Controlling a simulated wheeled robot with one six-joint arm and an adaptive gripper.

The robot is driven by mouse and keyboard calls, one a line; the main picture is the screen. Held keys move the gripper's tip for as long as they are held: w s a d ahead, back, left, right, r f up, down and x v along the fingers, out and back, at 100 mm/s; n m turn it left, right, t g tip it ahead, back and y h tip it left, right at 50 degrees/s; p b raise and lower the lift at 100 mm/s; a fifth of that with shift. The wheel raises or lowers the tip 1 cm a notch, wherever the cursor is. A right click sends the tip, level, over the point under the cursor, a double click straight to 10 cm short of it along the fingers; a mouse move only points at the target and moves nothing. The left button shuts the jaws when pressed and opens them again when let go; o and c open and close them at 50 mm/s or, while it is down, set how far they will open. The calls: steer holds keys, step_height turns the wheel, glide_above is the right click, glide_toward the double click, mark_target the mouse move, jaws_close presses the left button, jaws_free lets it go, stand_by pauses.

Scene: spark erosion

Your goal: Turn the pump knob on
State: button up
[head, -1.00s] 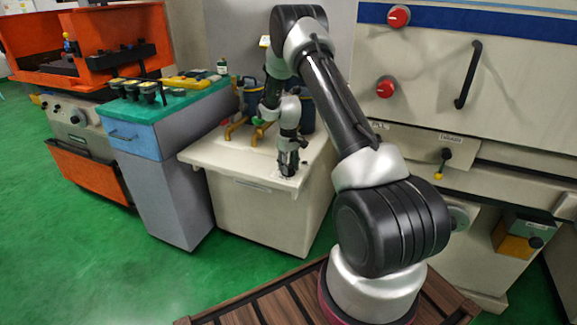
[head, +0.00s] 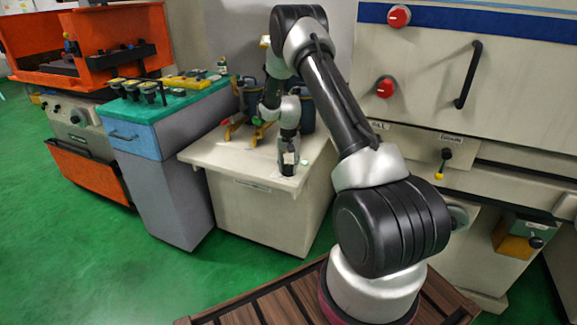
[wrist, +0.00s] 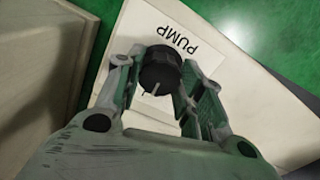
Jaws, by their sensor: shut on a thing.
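The pump knob (wrist: 160,70) is a dark round knob with a pale pointer line, seen from above in the wrist view. It sits on a white plate (wrist: 215,62) printed PUMP. My gripper (wrist: 163,84) is shut on the knob, with one finger on each side of it. In the head view my gripper (head: 288,168) points down at the front right part of the pale tank top (head: 225,155).
Blue pumps with brass pipes (head: 250,95) stand at the back of the tank top. A green-topped cabinet (head: 150,108) with electrode holders is to the left. The large machine (head: 430,75) with red knobs (head: 385,87) is to the right. Green floor lies in front.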

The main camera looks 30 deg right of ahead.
mark_target(289, 166)
steer(key=shift+m, duration=0.6)
steer(key=o, duration=1)
step_height(289, 166, up, 12)
stand_by(0.5)
